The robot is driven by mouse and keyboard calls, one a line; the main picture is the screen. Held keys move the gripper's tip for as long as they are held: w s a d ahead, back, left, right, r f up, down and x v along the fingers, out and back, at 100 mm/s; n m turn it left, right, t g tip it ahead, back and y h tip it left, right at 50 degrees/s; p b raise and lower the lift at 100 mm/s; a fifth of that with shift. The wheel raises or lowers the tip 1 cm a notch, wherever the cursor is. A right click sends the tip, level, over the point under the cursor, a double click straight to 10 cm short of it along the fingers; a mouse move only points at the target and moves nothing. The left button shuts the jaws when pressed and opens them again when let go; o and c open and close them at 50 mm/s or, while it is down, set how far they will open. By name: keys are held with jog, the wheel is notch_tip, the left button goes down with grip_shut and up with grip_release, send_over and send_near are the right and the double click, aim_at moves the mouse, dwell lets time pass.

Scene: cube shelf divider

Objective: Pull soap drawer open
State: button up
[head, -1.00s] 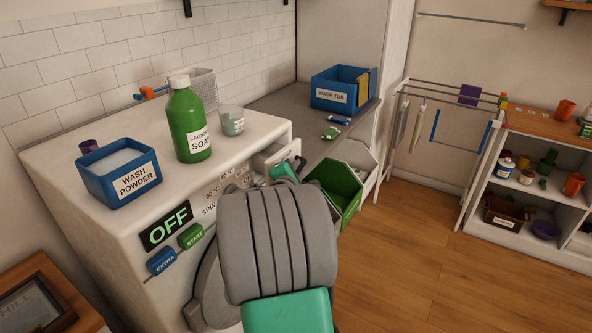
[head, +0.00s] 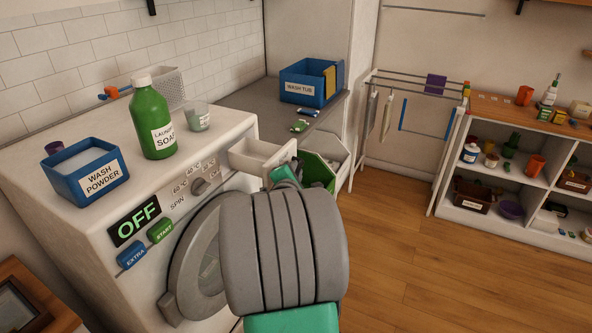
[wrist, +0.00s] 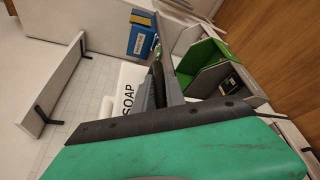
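The white soap drawer (head: 262,155) stands out from the washing machine's front at its top right corner, with its open top showing. In the wrist view its white front (wrist: 130,90) carries the word SOAP. My gripper (head: 285,172) is at the front of the drawer, with my arm hiding much of it in the head view. In the wrist view a dark finger (wrist: 170,66) lies right against the SOAP front. The handle and the gap between my fingers are hidden, so I cannot tell whether they are closed on it.
The washing machine's top holds a blue wash powder box (head: 88,172), a green laundry soap bottle (head: 152,120) and a clear cup (head: 197,117). A green bin (head: 318,172) stands close beyond my gripper. A drying rack (head: 425,120) and shelves (head: 520,170) stand right. The wooden floor is clear.

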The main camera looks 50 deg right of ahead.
jog(key=shift+o, duration=0.5)
jog(key=shift+a, duration=0.1)
jog(key=v, duration=0.7)
jog(key=shift+s+a+b, duration=0.2)
jog(key=shift+a+b, duration=0.1)
jog(key=shift+b, duration=0.05)
